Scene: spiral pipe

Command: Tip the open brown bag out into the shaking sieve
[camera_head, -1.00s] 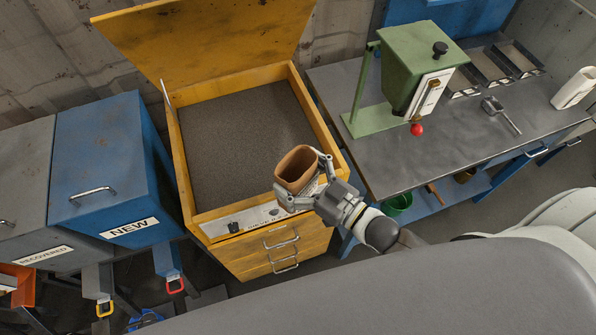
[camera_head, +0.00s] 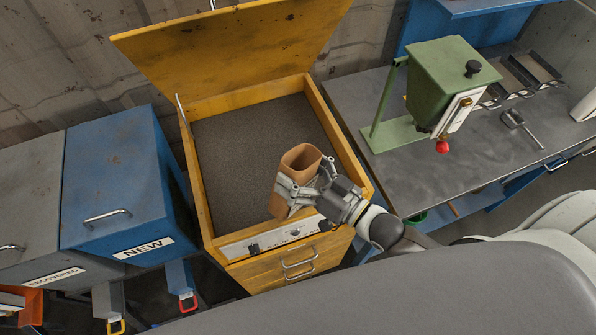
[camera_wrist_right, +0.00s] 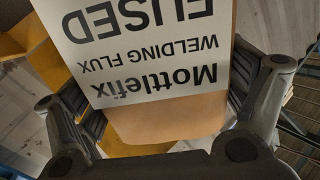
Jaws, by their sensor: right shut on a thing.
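The open brown bag (camera_head: 284,196) is upright or slightly tilted, with its mouth facing up in the head view. My right gripper (camera_head: 306,192) is shut around the bag's sides and holds it above the front right part of the yellow sieve (camera_head: 196,192). The sieve's lid is raised and its bed is dark grey and grainy. In the right wrist view the bag (camera_wrist_right: 165,127) shows a white label reading "Mottlefix welding flux fused", upside down, between the fingers of the gripper (camera_wrist_right: 160,100). The inside of the bag is too dark to tell its contents. My left gripper is not in view.
A blue bin marked NEW (camera_head: 115,190) and a grey bin marked RECOVERED (camera_head: 30,195) stand at the left. A green hopper (camera_head: 440,85) on a stand and a metal scoop (camera_head: 515,120) are on the grey bench (camera_head: 450,165) at the right. The raised lid (camera_head: 230,50) borders the sieve's back.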

